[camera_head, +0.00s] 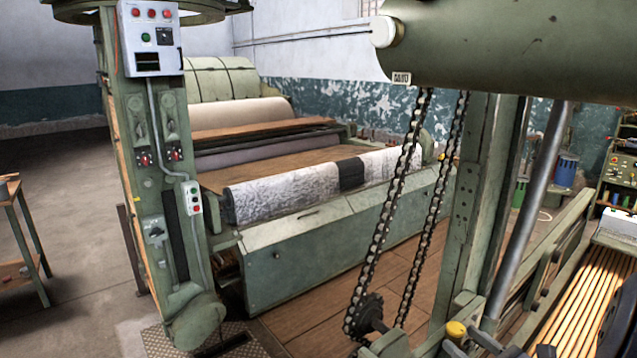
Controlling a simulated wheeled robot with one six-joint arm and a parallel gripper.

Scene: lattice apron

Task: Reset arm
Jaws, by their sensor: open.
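Neither my arm nor my gripper can be made out in the head view. A large green machine (330,238) with fabric rolls fills the middle. A grey-white patterned roll (275,193) with a dark band lies along its front. A cream roll (235,114) lies further back.
A green post (150,200) carries a control box (152,38) with buttons on the left. A chain (385,220) hangs below a big green cylinder (520,45) at right. A small table (22,240) stands far left. Grey floor (60,165) between table and post looks clear.

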